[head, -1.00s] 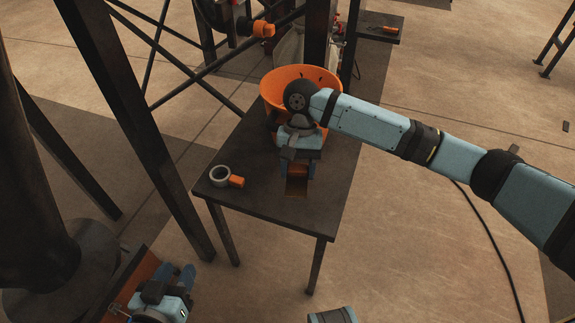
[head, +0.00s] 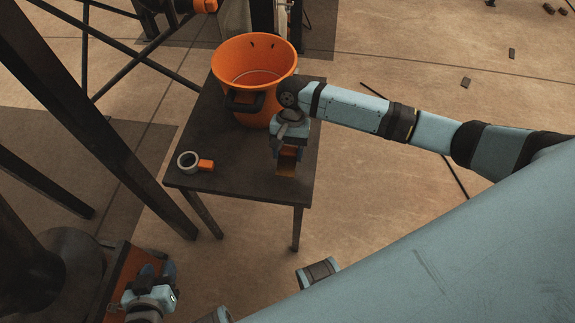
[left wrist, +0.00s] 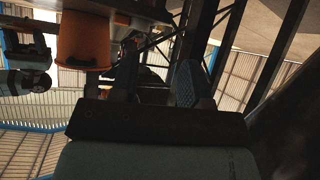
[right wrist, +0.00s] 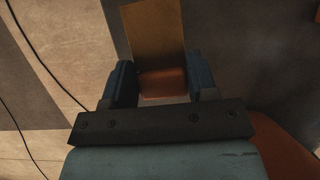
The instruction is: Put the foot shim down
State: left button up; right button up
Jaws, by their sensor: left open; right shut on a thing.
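The foot shim, a thin tan-brown plate (right wrist: 155,30) with an orange grip block (right wrist: 163,84), is in my right gripper (right wrist: 162,92). In the head view my right gripper (head: 288,153) points down over the right part of the dark table (head: 235,185), its fingers shut on the orange block. The plate (head: 286,169) shows below the fingers. I cannot tell whether it touches the tabletop. My left gripper (head: 158,272) is open and empty at the lower left, away from the table; its fingers show in the left wrist view (left wrist: 155,82).
A large orange bucket (head: 255,60) with a black handle stands at the back of the table, close to my right gripper. A grey tape roll (head: 188,161) and a small orange piece (head: 206,165) sit front left. Dark steel posts (head: 100,110) rise left. The table's front middle is clear.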

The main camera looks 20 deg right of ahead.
aim_at(288, 165)
jog(key=shift+f+b, duration=0.6)
jog(key=shift+f, duration=2.7)
jog(key=o, duration=1)
jog(key=shift+f, duration=0.1)
